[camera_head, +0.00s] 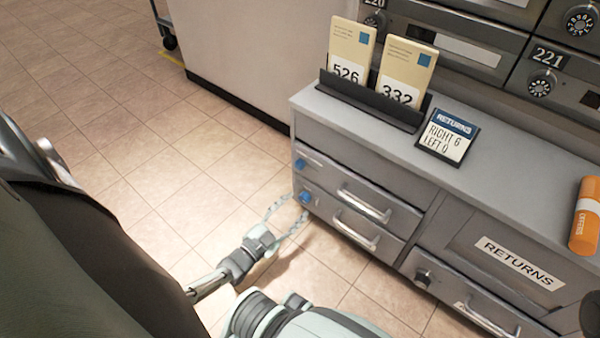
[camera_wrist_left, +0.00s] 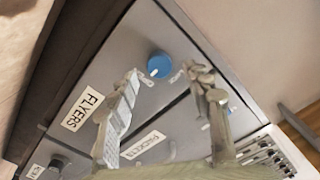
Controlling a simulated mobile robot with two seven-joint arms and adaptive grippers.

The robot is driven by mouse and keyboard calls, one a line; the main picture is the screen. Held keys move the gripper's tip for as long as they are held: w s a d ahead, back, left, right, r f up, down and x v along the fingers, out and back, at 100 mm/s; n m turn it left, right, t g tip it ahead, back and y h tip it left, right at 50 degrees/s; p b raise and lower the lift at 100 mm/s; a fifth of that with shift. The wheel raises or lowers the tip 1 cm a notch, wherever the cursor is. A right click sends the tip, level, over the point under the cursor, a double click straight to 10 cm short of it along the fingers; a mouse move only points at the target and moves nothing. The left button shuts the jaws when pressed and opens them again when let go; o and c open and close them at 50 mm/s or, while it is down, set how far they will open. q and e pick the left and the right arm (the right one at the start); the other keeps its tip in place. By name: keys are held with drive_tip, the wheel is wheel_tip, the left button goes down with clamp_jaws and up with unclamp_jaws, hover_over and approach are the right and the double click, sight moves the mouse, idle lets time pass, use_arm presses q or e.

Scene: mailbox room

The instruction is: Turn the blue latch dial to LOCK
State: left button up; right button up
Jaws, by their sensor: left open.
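Two blue dials sit on the left end of the grey cabinet's drawer fronts, an upper one (camera_head: 300,164) and a lower one (camera_head: 305,196). My left gripper (camera_head: 293,207) is open just in front of the lower dial. In the left wrist view, a round blue dial (camera_wrist_left: 159,63) shows just beyond and between the spread fingertips of my left gripper (camera_wrist_left: 167,77). The dial has a white mark towards its lower left. Small lettering beside it is too small to read. I cannot tell whether a finger touches it. My right gripper is not in view.
The grey cabinet (camera_head: 309,104) has bar handles, a RETURNS door (camera_head: 519,262) and a dark knob (camera_head: 424,278). Tiled floor is free at left.

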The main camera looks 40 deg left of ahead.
sight(304, 197)
use_arm(q)
drive_tip(key=shift+w+d, duration=0.15)
drive_tip(key=shift+w, duration=1.3)
clamp_jaws()
